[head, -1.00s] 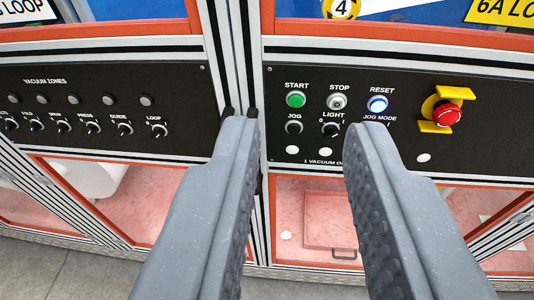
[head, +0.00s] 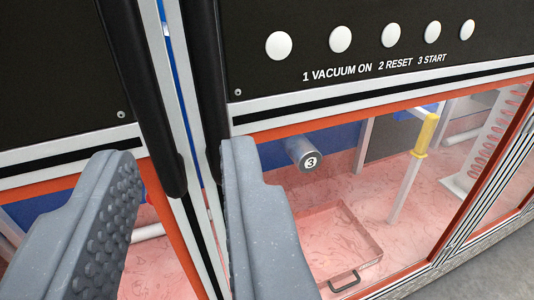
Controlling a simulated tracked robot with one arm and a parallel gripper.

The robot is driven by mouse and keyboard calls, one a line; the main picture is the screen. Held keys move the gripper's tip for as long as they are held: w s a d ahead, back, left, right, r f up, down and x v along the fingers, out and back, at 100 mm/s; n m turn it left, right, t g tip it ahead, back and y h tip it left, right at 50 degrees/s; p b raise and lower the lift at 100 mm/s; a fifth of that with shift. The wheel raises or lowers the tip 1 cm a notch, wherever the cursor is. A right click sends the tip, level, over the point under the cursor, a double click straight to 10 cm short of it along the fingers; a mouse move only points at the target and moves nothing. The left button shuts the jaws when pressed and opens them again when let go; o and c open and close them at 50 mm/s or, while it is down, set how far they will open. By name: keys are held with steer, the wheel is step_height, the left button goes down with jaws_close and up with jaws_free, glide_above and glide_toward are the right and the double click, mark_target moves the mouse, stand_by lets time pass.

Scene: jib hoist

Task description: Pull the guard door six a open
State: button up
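No 6A label shows in view now. The right-hand door has a black panel (head: 300,20) above a clear window framed in orange (head: 350,118). A left-hand door with a black panel (head: 50,70) meets it at a narrow seam, and both look shut. A black upright bar handle (head: 146,100) runs along the left door's edge, and another black bar (head: 205,70) runs along the right door's edge. My gripper (head: 178,165) is open, its fingers either side of the seam and bars. The right finger hides the right bar's lower end. Contact cannot be told.
Several white buttons (head: 340,40) line the right panel above "1 VACUUM ON 2 RESET 3 START". Behind the window are a pink tray (head: 335,235) with a dark handle, a round knob marked 3 (head: 311,162) and a yellow-topped post (head: 426,135). Grey floor (head: 490,270) is clear at lower right.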

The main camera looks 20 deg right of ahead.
mark_target(208, 88)
steer(key=w+d, duration=0.1)
steer(key=w, duration=0.3)
steer(key=w+d, duration=0.1)
steer(key=w, duration=0.3)
steer(key=w+d+f, duration=0.1)
steer(key=w, duration=0.4)
steer(key=shift+f+b, duration=0.1)
steer(key=shift+b, duration=0.3)
jaws_close()
